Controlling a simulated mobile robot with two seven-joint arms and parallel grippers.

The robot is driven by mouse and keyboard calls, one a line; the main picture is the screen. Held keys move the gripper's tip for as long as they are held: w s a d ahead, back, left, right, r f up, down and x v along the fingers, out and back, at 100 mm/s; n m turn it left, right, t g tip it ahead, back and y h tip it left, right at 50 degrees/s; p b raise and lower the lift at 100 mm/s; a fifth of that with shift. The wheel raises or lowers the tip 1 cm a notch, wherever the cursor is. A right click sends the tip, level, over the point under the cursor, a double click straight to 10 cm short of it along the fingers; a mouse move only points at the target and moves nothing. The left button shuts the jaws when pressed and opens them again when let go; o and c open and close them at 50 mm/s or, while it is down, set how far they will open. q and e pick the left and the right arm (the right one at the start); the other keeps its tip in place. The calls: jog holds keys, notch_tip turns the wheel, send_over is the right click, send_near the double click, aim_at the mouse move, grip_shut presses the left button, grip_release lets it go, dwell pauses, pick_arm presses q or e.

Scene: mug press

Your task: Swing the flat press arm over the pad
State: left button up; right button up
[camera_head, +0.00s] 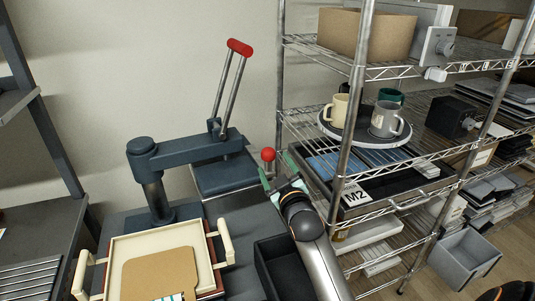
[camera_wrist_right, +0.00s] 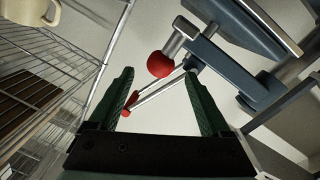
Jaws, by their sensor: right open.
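The blue-grey press arm (camera_head: 195,151) runs from its post (camera_head: 155,195) to the right, with the flat press plate (camera_head: 225,176) under its far end. The plate is off to the right of the cream tray (camera_head: 118,250). A brown flat sheet (camera_head: 160,272) lies in the tray; I cannot tell whether a pad is under it. A red ball knob (camera_head: 268,154) sits at the arm's right end. My right gripper (camera_head: 277,171) is open and empty just below the knob. In the right wrist view the knob (camera_wrist_right: 160,64) shows ahead of the fingertips, apart from them. My left gripper is not in view.
A lever with a red grip (camera_head: 240,47) rises above the press arm. A wire shelf (camera_head: 345,150) stands close on the right, holding mugs (camera_head: 385,119) on a round tray. A black open bin (camera_head: 280,262) is beside my right arm. The wall is behind.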

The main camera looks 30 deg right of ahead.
aim_at(271, 159)
jog(key=x, duration=0.6)
jog(key=shift+w, duration=0.25)
grip_shut()
dwell(0.5)
dwell(0.3)
